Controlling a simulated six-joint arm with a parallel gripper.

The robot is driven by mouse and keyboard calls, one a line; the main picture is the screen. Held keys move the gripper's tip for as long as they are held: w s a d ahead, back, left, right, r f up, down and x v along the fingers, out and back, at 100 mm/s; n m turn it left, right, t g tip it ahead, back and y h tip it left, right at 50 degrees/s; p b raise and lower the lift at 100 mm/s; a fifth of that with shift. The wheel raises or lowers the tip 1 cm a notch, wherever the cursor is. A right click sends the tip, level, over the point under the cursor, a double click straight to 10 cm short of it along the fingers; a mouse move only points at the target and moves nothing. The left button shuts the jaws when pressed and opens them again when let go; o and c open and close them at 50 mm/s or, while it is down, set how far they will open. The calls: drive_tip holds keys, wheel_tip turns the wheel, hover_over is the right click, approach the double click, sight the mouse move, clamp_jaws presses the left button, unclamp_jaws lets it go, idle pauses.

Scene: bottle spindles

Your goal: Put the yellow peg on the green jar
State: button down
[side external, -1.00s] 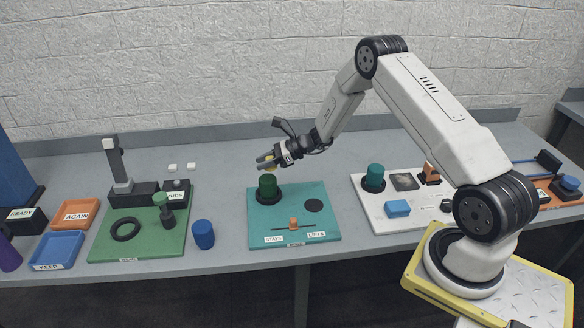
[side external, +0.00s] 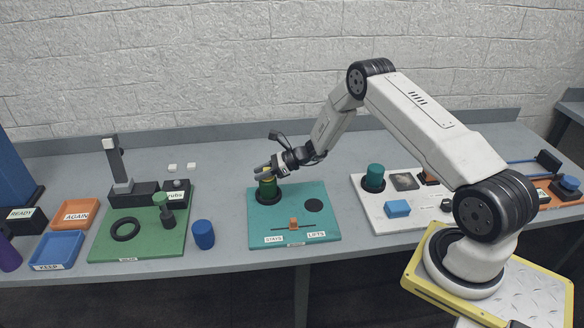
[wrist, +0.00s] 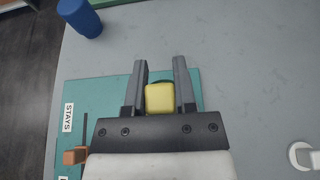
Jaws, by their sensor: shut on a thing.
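My gripper (side external: 261,173) is right at the jar's top in the side view. In the wrist view my gripper (wrist: 161,85) is shut on the yellow peg (wrist: 160,98), which lies between its two fingers. The peg is mostly hidden by the fingers in the side view. The jar is almost wholly hidden under the peg in the wrist view, so I cannot tell whether the peg touches it.
A white board (side external: 415,215) with a teal jar (side external: 374,177) is to the right.

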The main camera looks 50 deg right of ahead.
drive_tip(key=shift+f, duration=0.15)
drive_tip(key=shift+c, duration=2.1)
unclamp_jaws()
drive_tip(key=v, duration=1.2)
